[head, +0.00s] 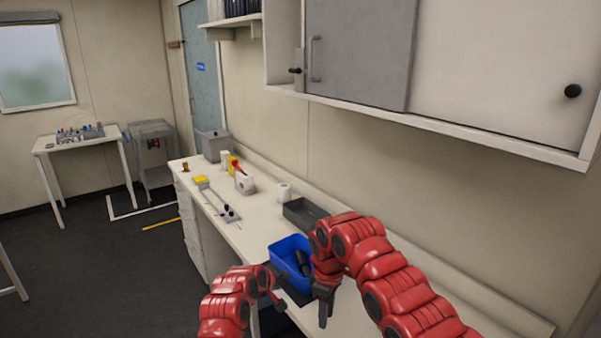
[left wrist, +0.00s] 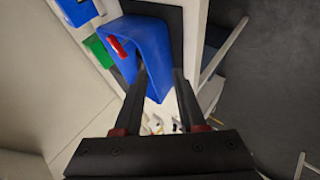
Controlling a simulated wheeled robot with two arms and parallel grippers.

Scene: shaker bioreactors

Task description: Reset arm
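My left arm, red, comes in at the bottom of the head view. Its dark gripper (head: 272,291) is beside the near side of a blue bin (head: 287,246) on the bench. In the left wrist view, the two fingers of this gripper (left wrist: 160,82) are spread apart, and part of the blue bin (left wrist: 158,35) shows beyond and between them. I see nothing clasped there. My right arm reaches in from the lower right. Its gripper (head: 325,298) points down just right of the blue bin; its finger gap is not clear.
The white bench (head: 232,232) runs along the wall, with a dark grey tray (head: 304,213), a white roll (head: 284,192) and small tools. A wall cabinet (head: 358,50) hangs above. Open floor (head: 95,255) lies to the left. A green bin (left wrist: 98,50) shows in the left wrist view.

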